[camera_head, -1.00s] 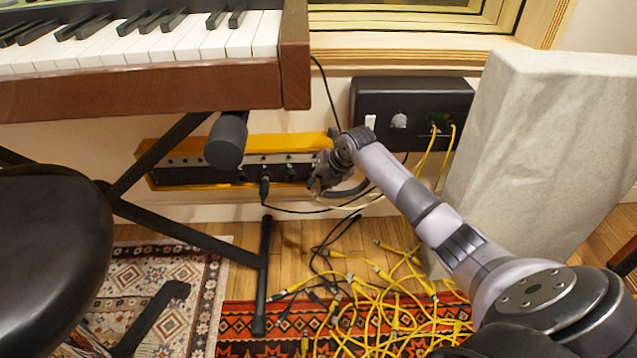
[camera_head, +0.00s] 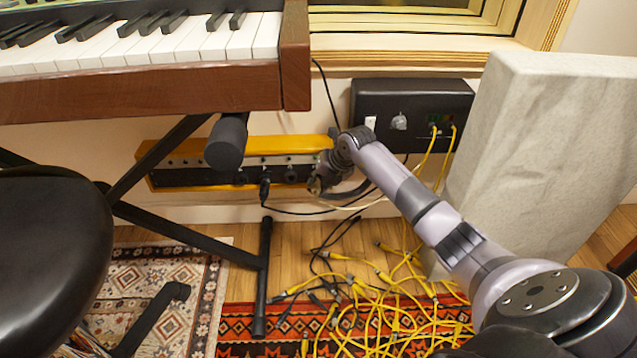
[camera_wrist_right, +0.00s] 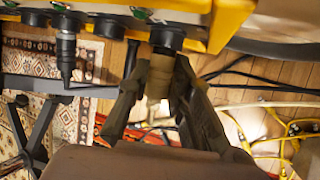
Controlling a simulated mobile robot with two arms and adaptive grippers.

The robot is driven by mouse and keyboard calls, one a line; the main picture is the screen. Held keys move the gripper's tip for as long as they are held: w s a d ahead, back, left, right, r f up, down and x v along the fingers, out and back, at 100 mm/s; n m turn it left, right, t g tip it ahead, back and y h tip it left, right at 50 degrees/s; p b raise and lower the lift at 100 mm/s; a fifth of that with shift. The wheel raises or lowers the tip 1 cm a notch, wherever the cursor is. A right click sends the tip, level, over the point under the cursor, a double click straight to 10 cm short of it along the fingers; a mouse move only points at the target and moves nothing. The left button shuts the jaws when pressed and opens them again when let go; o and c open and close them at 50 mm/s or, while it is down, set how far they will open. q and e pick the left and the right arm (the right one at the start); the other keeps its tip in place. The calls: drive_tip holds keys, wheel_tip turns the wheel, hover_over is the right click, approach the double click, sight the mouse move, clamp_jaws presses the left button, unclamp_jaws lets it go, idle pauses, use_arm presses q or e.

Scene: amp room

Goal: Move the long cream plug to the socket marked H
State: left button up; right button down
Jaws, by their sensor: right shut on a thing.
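The long cream plug (camera_wrist_right: 158,78) is between the fingers of my right gripper (camera_wrist_right: 155,95) in the right wrist view. It is upright, with its upper end right at a dark round socket (camera_wrist_right: 167,38) on the yellow-edged panel. I cannot tell whether its tip is inside. In the head view my right gripper (camera_head: 315,186) is at the right end of the yellow socket panel (camera_head: 225,145), low on the wall. The cream cable (camera_head: 345,207) runs right from it. The letter H is not readable on any socket. My left gripper is not in view.
A black wall box (camera_head: 385,97) holds yellow plugs. Tangled yellow cables (camera_head: 385,310) lie on the floor. A keyboard stand stands left, a pale slab (camera_head: 545,140) right.

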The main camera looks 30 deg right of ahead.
drive_tip(key=c, duration=1.4)
unclamp_jaws()
drive_tip(key=shift+o, duration=0.3)
drive_tip(key=v, duration=1.2)
drive_tip(key=shift+s+f, duration=0.1)
drive_tip(key=shift+s, duration=0.05)
